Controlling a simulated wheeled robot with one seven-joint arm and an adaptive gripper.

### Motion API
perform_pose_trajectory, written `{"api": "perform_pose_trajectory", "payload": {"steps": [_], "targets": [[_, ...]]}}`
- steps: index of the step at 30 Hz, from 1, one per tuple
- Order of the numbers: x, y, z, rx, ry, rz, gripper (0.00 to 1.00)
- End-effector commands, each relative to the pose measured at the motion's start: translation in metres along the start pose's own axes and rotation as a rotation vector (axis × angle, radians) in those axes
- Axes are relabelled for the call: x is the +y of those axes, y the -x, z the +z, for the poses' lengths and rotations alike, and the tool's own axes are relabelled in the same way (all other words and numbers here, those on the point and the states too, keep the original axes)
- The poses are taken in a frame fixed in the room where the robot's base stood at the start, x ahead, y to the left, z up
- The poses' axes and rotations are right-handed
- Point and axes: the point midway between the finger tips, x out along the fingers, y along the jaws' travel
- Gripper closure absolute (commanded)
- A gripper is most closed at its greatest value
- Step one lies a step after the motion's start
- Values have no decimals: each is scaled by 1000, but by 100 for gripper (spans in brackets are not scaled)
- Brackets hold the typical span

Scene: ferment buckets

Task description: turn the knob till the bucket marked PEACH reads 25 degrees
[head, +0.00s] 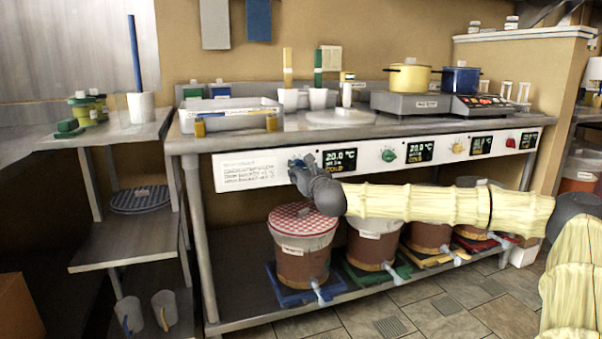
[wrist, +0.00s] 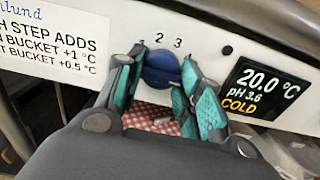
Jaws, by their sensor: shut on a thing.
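My gripper (head: 300,166) is at the left end of the white control panel (head: 372,162). In the wrist view my gripper (wrist: 160,80) has its teal-padded fingers on both sides of the blue knob (wrist: 162,66), shut on it. Marks 2 and 3 show above the knob; other marks are hidden. The display beside it (wrist: 260,88) reads 20.0 °C, pH 3.6, COLD. A bucket with a red-checked cover (head: 303,243) stands below on a blue mat. Bucket labels are too small to read, so I cannot tell which is PEACH.
Green (head: 388,155), yellow (head: 458,148) and red (head: 510,142) knobs with displays sit further right. The display beside the green knob (head: 420,151) reads 20.0 °C. A panel notice (wrist: 50,45) shows "STEP ADDS", "BUCKET +1 °C" and "BUCKET +0.5 °C", partly cut off. More buckets (head: 374,242) stand below.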

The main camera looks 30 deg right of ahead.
Motion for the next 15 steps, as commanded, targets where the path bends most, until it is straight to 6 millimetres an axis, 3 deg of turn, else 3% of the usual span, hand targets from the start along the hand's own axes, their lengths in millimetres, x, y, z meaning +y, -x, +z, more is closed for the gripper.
{"api": "perform_pose_trajectory", "payload": {"steps": [7,8,9,11,15], "targets": [[0,0,-4,6,0,0,87],[0,0,-4,6,0,0,58],[0,0,-4,6,0,0,50],[0,0,-4,5,1,0,42],[0,0,-2,3,1,0,42]]}}
